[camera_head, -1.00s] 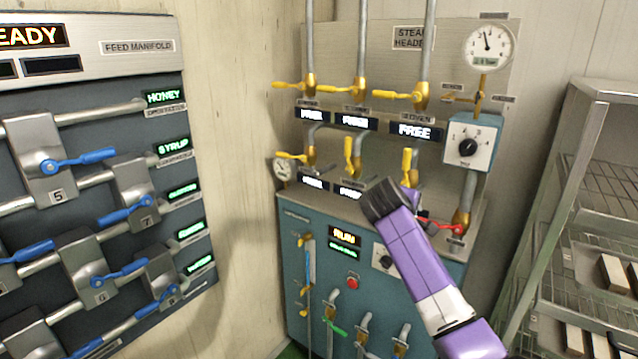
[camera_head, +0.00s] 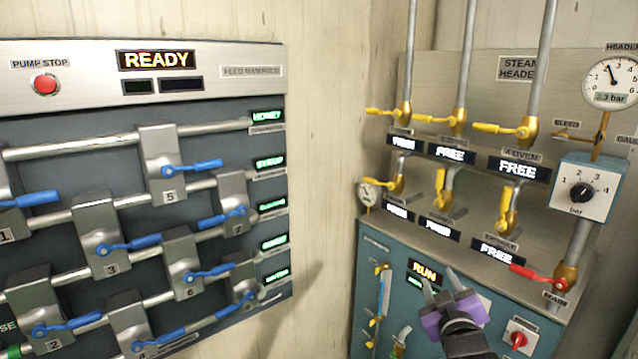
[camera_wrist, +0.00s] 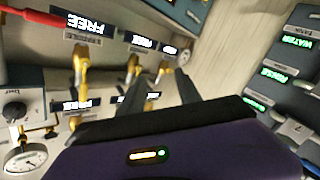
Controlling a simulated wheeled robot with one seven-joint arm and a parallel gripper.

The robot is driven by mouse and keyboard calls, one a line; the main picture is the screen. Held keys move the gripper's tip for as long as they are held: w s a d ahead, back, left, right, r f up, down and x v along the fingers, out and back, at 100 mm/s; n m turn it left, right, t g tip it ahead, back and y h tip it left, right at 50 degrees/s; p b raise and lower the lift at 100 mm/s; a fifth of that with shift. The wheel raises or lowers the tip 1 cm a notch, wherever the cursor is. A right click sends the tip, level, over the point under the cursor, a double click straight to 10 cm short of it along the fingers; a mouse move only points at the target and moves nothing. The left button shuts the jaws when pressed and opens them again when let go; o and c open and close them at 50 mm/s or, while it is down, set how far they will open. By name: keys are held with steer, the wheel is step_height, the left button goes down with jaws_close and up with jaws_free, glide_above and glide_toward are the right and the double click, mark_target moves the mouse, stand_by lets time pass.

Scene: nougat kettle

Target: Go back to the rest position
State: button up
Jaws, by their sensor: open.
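My gripper (camera_head: 443,287) is purple and black and stands in front of the blue boiler cabinet (camera_head: 372,262) in the head view. Its two fingers are apart with nothing between them. In the wrist view my gripper (camera_wrist: 160,90) points at the steam header panel, whose yellow valve handles show ahead, apart from the fingers. The red main lever (camera_head: 538,278) is to the right of my gripper. The cabinet's RUN display (camera_head: 424,271) shows just above and left of the fingers. Part of the cabinet's lower front is hidden behind my gripper.
The feed manifold (camera_head: 95,140) with blue levers fills the left and reads READY. A bare wall strip (camera_head: 325,120) lies between it and the steam header (camera_head: 590,225). A pressure dial (camera_head: 610,82) and a regulator knob (camera_head: 582,192) are at the right.

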steer(key=s+a+f+m+t+y, duration=0.1)
steer(key=s+a+f+m, duration=0.15)
steer(key=s, duration=0.75)
steer(key=s+a+f+m+t+y, duration=0.1)
steer(key=s+a+f, duration=0.25)
steer(key=s, duration=0.65)
steer(key=s+f+m+g, duration=0.1)
steer(key=s+g, duration=0.3)
steer(key=s, duration=3)
steer(key=shift+s+f+y, duration=0.3)
steer(key=shift+s+f, duration=0.05)
steer(key=shift+f, duration=0.35)
